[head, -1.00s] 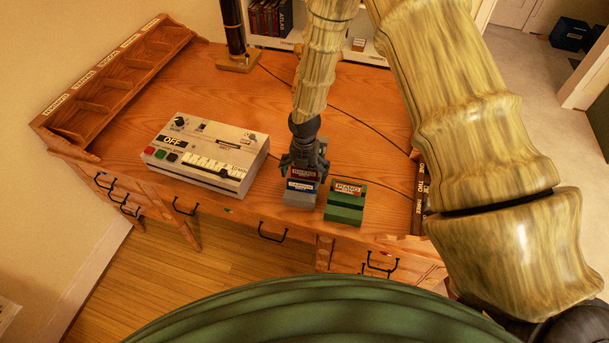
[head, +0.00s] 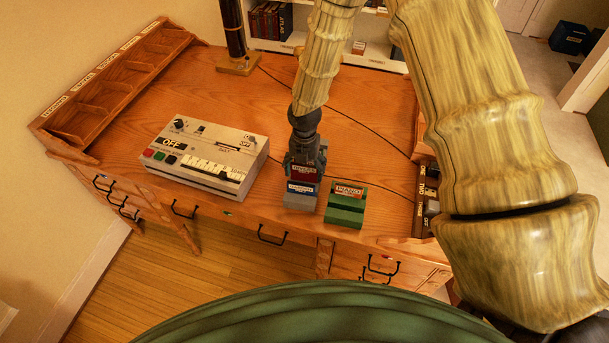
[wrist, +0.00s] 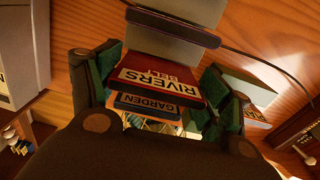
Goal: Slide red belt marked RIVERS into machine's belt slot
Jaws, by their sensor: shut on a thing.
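The red belt marked RIVERS (wrist: 160,82) is between the two fingers of my gripper (wrist: 163,92), label facing the wrist camera. In the head view the red belt (head: 304,174) shows just below my gripper (head: 306,160), over a grey holder (head: 300,202). The blue belt marked GARDEN (wrist: 148,104) is beside the red one, and its blue label (head: 301,188) shows on the holder's front. Whether the red belt still touches the holder is unclear. The white machine (head: 205,160) stands to the left, with a dark slot (head: 226,144) on its top.
A green block labelled PIANO (head: 346,204) stands close to the right of the grey holder. A wooden divided rack (head: 115,75) lines the desk's left edge. A dark post (head: 235,40) stands at the back. The desk (head: 290,110) is clear behind the machine.

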